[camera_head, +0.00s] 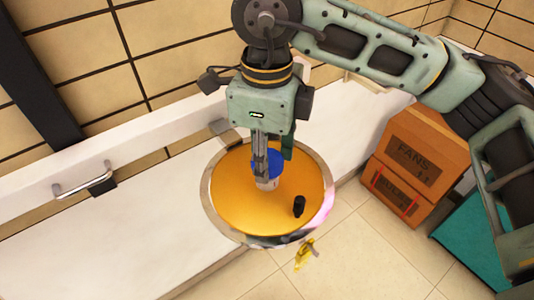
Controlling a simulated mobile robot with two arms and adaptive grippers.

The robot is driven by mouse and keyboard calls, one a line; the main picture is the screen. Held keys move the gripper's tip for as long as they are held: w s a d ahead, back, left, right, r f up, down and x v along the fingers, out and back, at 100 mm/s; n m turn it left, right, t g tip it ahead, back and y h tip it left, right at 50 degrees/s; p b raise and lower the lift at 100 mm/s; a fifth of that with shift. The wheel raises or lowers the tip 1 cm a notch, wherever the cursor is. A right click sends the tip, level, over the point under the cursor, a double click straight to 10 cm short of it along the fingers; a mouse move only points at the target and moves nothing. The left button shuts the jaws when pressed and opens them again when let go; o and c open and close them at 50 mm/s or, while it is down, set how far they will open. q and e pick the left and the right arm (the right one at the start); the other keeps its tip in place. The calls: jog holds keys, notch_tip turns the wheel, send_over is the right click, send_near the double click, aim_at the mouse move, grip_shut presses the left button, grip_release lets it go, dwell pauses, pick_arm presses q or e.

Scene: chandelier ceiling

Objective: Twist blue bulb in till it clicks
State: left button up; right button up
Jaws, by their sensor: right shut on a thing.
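The blue bulb (267,163) is between the fingers of my right gripper (267,172), which is shut on it. The fingers point down and hide part of the bulb. A pale end shows below the blue part. The bulb is over a round orange disc (240,205) with a pale metallic rim. I cannot tell whether the bulb touches the disc. A small black cylinder (299,206) stands on the disc to the lower right of the bulb. My left gripper is not in view.
A white ledge (110,235) runs behind and left of the disc, with a metal handle (84,186) on it. Stacked cardboard boxes (415,155) stand at the right beside a teal box (465,240). A small yellow object (304,254) is below the disc, against the tiled floor.

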jog(key=o, duration=1.2)
jog(key=shift+o, duration=0.6)
jog(key=o, duration=0.5)
jog(key=shift+o, duration=0.2)
jog(key=shift+r+p, duration=1.9)
jog(key=shift+r, duration=1.9)
jog(key=shift+f, duration=0.1)
